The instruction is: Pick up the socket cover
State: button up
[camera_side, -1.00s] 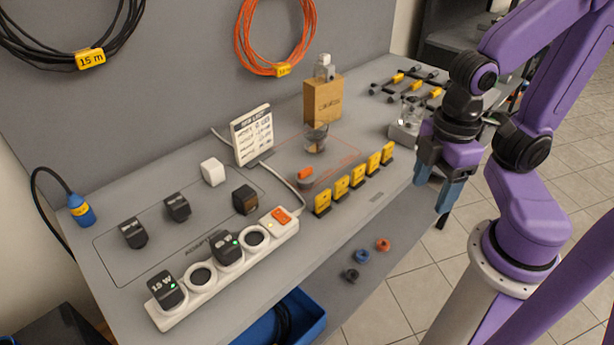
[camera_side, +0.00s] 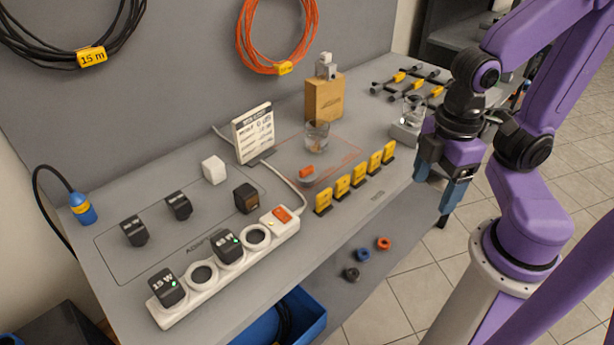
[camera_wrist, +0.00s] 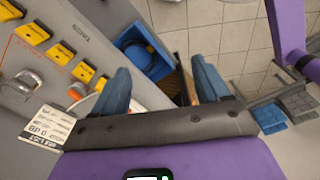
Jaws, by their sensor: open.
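A small grey round piece with an orange top (camera_side: 306,173) lies on the bench, between the white cable and the row of yellow tags. It looks like the socket cover, though its detail is too small to be sure. What seems to be the same piece shows in the wrist view (camera_wrist: 76,90), left of my fingers. My gripper (camera_side: 440,188) hangs in front of the bench's right part, well to the right of this piece. In the wrist view its two blue fingers (camera_wrist: 160,85) are apart with nothing between them.
A white power strip (camera_side: 180,312) holds black adapters and has open round sockets. A glass (camera_side: 316,136), a wooden block (camera_side: 323,98), a printed stand (camera_side: 254,134) and several yellow tags (camera_side: 342,188) stand nearby. A blue bin (camera_side: 300,318) sits below the bench edge.

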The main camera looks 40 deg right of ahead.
notch_tip(320, 180, up, 5)
jog(key=w+a+f+m+t+y, duration=0.1)
jog(key=w+a+y, duration=0.2)
jog(key=a, duration=0.3)
jog(key=w+a+m+t+y, duration=0.1)
jog(key=w+a+m+y, duration=0.15)
jog(key=a+y, duration=0.2)
jog(key=m+t+h, duration=0.8)
jog(key=m+t, duration=0.1)
jog(key=t, duration=0.2)
send_over(307, 176)
jog(key=s, duration=0.8)
jog(key=f, duration=1.6)
jog(key=shift+w+d+f, duration=0.2)
jog(key=shift+d+f, duration=0.1)
jog(key=shift+f, duration=0.05)
jog(key=shift+x, duration=1.1)
